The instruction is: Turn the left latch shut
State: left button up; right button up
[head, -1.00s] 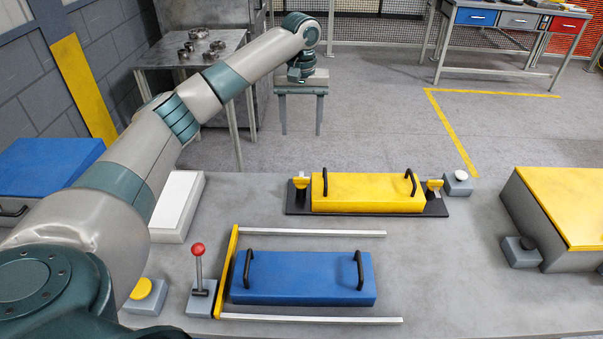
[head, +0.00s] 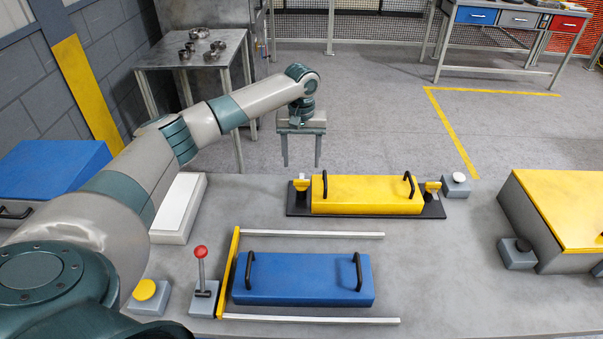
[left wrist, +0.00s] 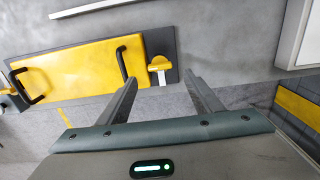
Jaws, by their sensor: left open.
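A yellow block (head: 366,195) with two black handles lies on a black base plate (head: 432,212). The right latch (head: 433,187) stands at the other end. My left gripper (head: 301,164) points down, open and empty, just behind and above the left latch; it also shows in the left wrist view (left wrist: 161,79). My right gripper is not in view.
A blue block (head: 303,280) with handles lies between pale rails in front. A red-knobbed lever (head: 201,265) and a yellow button (head: 144,290) stand to its left. A white box (head: 178,208) lies left of the plate. A yellow-topped box (head: 560,220) stands at right.

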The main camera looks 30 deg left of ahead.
aim_at(302, 180)
pick_arm(q)
notch_tip(302, 180, down, 7)
jog(key=shift+f+p, duration=0.2)
jog(key=shift+p, duration=0.5)
jog(key=shift+c, duration=0.6)
jog(key=c, duration=0.9)
